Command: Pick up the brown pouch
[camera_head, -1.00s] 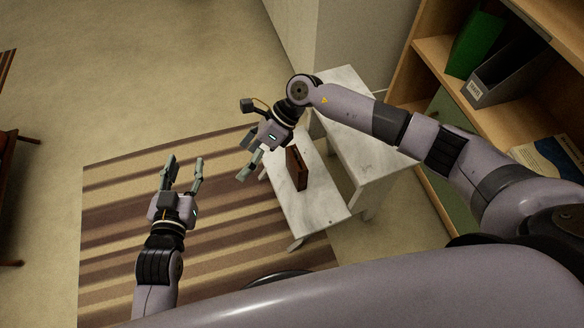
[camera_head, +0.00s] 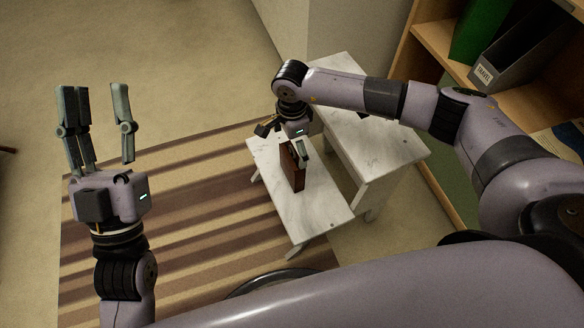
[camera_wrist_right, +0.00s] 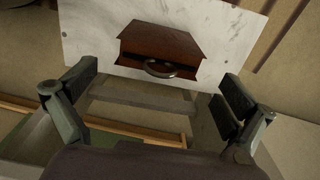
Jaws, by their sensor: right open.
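A brown pouch (camera_head: 290,172), looking like a small boxy case, stands on a low white marble bench (camera_head: 318,208). In the right wrist view the brown pouch (camera_wrist_right: 162,42) has a dark curved handle on the side facing the camera. My right gripper (camera_head: 300,150) hangs over the bench close to the pouch and partly covers it in the head view. In the right wrist view my right gripper (camera_wrist_right: 158,88) is open and empty, with the pouch ahead between the finger lines. My left gripper (camera_head: 96,92) is open and empty, raised over the left side, away from the bench.
A taller white marble table (camera_head: 375,145) stands directly right of the bench. A wooden shelf (camera_head: 425,45) with binders rises at the right. A striped rug (camera_head: 190,215) covers the floor left of the bench. Bare floor (camera_head: 150,45) is free at the upper left.

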